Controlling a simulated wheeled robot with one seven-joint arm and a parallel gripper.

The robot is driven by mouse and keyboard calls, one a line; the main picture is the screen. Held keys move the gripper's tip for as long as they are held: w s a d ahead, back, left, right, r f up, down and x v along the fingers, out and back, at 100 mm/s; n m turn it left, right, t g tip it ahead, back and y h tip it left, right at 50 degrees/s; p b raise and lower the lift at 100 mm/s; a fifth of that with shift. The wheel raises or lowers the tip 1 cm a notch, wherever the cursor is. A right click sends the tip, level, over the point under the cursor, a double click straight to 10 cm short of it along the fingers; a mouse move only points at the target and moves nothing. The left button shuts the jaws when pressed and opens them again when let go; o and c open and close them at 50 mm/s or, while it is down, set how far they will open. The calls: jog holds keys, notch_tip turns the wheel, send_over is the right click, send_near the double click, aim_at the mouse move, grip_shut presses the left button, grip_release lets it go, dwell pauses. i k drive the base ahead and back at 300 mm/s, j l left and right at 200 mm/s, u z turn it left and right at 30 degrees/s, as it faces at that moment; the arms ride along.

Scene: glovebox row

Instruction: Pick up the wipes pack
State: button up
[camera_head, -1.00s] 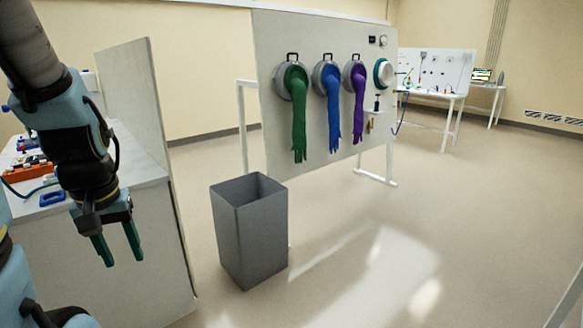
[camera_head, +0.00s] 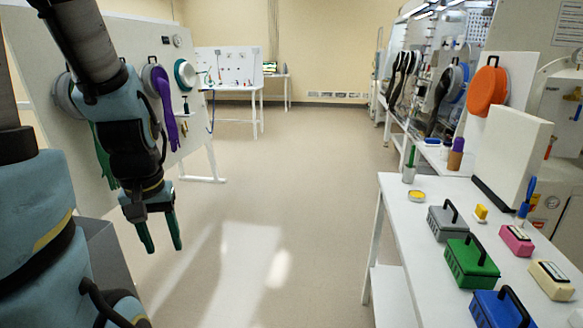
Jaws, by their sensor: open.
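My gripper (camera_head: 162,242) hangs at the left of the head view, its two green fingers apart, pointing down and empty above the floor. I cannot pick out a wipes pack for certain. A pink block (camera_head: 516,241) and a cream block (camera_head: 551,281), each with a dark-marked label on top, lie on the white bench (camera_head: 404,223) at the right; I cannot tell whether either is a wipes pack. My gripper is far to the left of the bench and touches nothing.
Grey (camera_head: 444,222), green (camera_head: 471,266) and blue (camera_head: 500,310) handled boxes line the bench's front. A white upright box (camera_head: 512,150) stands behind. A glove panel (camera_head: 40,100) and grey bin (camera_head: 105,250) are at left. The floor (camera_head: 290,190) between is clear.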

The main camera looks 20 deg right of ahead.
aim_at(513, 236)
jog(key=i+l+z, duration=0.15)
jog(key=i+z, duration=0.75)
jog(key=i, duration=0.2)
jog(key=i+z, duration=0.4)
jog(key=i, duration=0.15)
jog(key=i+j+z, duration=0.1)
jog(key=i+z, duration=0.25)
jog(key=i, duration=0.25)
jog(key=i+j+z, duration=0.4)
jog(key=i, duration=0.15)
jog(key=l, duration=0.1)
